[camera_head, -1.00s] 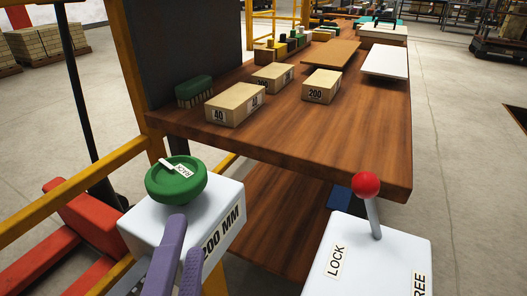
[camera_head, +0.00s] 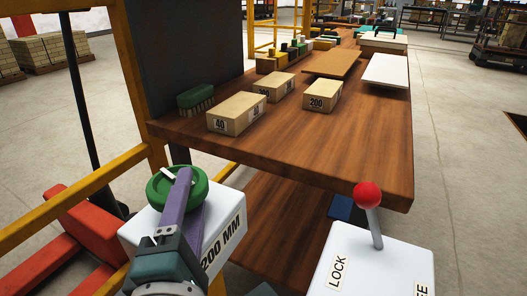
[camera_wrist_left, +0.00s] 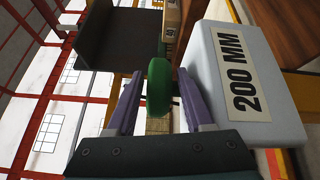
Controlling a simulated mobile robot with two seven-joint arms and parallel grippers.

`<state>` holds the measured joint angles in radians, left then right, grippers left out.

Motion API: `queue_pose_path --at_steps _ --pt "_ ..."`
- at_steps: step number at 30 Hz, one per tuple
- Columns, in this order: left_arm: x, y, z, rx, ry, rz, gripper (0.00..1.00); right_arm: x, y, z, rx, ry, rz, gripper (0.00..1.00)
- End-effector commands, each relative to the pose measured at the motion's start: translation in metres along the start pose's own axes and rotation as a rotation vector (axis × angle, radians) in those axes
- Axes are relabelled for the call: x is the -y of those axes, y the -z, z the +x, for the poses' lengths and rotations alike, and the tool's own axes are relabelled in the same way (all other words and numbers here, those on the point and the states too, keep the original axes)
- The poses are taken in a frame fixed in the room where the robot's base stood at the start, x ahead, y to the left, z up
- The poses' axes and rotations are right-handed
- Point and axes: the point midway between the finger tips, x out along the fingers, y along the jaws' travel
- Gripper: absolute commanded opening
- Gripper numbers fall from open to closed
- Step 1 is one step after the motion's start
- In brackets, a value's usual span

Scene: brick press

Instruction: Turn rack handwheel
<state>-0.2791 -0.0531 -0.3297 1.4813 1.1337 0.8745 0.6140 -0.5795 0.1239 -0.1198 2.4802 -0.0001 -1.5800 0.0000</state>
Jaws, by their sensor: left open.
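The green handwheel (camera_head: 160,182) sits on top of a white box (camera_head: 226,222) labelled "200 MM" at the lower left of the head view. My left gripper (camera_head: 185,192) is over the handwheel, and its purple fingers hide part of the wheel. In the left wrist view, the handwheel (camera_wrist_left: 158,88) stands between the two open fingers, edge-on, with a gap visible on either side. The white box (camera_wrist_left: 240,85) is to the right of the fingers there. My right gripper is not in view.
A white box with a red-knobbed lever (camera_head: 369,196) and a "LOCK" label stands at the lower right. A brown table (camera_head: 330,150) behind holds several bricks and a green brush (camera_head: 196,97). A yellow frame (camera_head: 75,194) runs along the left.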

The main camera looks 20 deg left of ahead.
Motion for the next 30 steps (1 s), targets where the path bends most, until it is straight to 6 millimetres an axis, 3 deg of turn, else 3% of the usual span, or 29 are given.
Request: queue_pose_path --at_steps 2,15,30 --pt "0.0000 0.0001 -0.0002 0.000 0.000 0.000 0.50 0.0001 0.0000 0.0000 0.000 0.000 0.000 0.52" --pt "0.0005 0.0002 -0.0006 0.000 0.001 0.000 0.00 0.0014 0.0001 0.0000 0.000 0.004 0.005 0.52" --pt "-0.0002 0.0025 -0.0019 0.058 0.012 0.002 0.00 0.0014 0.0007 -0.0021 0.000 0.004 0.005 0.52"
